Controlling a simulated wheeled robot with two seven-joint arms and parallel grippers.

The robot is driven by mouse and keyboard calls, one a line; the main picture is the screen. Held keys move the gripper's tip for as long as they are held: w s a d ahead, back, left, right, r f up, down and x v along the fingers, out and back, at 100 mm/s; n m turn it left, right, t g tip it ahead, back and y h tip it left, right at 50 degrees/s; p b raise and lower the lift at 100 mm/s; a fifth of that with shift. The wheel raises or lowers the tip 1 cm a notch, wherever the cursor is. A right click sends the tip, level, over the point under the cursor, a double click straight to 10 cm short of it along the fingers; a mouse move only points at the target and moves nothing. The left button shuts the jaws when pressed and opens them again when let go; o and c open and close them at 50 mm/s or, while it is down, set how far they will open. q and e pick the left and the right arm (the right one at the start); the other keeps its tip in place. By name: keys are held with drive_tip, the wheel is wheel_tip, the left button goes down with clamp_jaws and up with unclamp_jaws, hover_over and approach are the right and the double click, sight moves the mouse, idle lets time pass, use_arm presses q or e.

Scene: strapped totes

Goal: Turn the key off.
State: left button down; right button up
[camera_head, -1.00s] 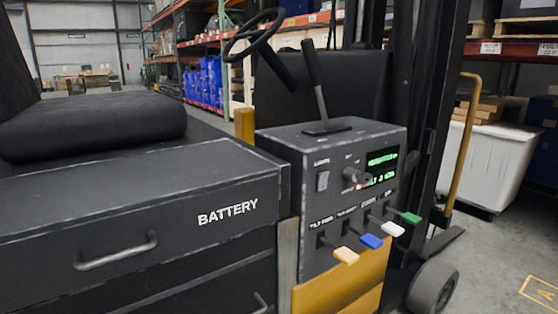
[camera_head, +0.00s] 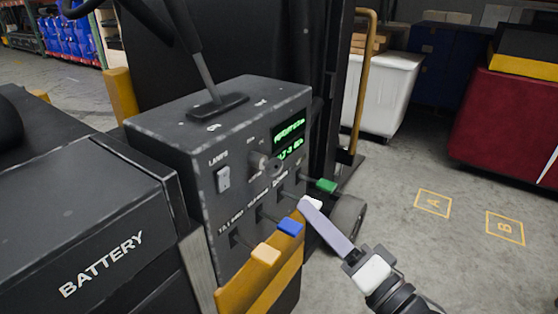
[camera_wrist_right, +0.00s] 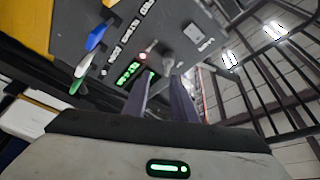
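The key (camera_head: 258,160) is a small grey knob-like piece on the front of the dark control box (camera_head: 170,130), left of the green display. It also shows in the right wrist view (camera_wrist_right: 168,60), just beyond and roughly between my right fingertips. My right gripper (camera_head: 308,203) is at the lower right of the box, its visible finger pointing up and left near the white lever; I cannot tell if it touches that lever. In the wrist view its two fingers (camera_wrist_right: 163,78) are apart with nothing held. The key's exact angle is too small to read. My left gripper is out of view.
Yellow (camera_head: 265,254), blue (camera_head: 290,227) and green (camera_head: 326,185) levers stick out below the key. A LAMPS switch (camera_head: 223,179) is left of it. A tall lever (camera_head: 205,75) rises from the box top.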

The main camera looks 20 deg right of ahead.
sight(279, 172)
drive_tip(key=x, duration=0.3)
drive_tip(key=r+p+x, duration=0.1)
drive_tip(key=x, duration=0.2)
drive_tip(key=r+x, duration=0.1)
drive_tip(key=x, duration=0.3)
drive_tip(key=shift+s+r+p, duration=0.1)
drive_tip(key=shift+s+p, duration=0.1)
drive_tip(key=shift+p, duration=0.15)
drive_tip(key=shift+w, duration=0.3)
clamp_jaws()
